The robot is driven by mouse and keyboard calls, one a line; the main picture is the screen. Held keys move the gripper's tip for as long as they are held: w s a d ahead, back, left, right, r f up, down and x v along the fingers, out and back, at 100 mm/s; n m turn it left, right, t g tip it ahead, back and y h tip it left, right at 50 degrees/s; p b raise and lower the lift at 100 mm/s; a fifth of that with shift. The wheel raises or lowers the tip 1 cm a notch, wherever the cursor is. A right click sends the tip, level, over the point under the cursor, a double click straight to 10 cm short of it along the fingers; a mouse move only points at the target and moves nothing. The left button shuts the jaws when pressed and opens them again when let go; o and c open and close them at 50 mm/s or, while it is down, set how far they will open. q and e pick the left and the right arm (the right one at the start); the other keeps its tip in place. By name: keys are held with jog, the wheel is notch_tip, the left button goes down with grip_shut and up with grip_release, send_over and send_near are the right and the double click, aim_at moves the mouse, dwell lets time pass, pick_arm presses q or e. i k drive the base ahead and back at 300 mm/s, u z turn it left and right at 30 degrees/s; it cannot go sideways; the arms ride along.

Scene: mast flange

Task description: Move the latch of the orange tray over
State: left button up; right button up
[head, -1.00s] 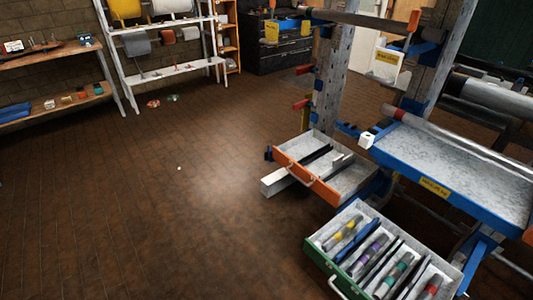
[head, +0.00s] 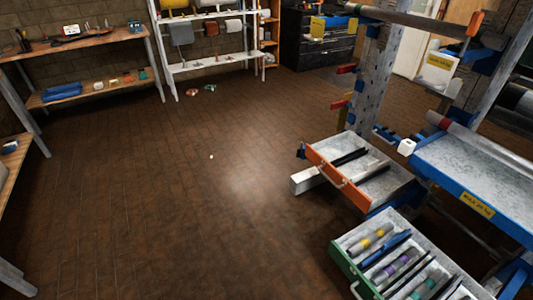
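The orange tray (head: 337,176) is a grey drawer-like tray with an orange front and a handle, at the right of the head view, beside the mast. Dark dividers lie inside it. A small dark blue piece (head: 301,150) sits at the far left end of its front; I cannot tell whether this is the latch. Neither of my grippers shows in the view.
A green-fronted tray (head: 350,268) with several coloured-band cylinders is nearer. A blue bench (head: 480,185) stands right of the orange tray. The perforated mast (head: 376,80) rises behind. Shelves (head: 90,85) line the back left. The brown floor (head: 170,200) is clear in the middle.

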aim_at(299, 151)
jog(key=u, duration=0.7)
jog(key=i, duration=2.1)
jog(key=z, duration=2.75)
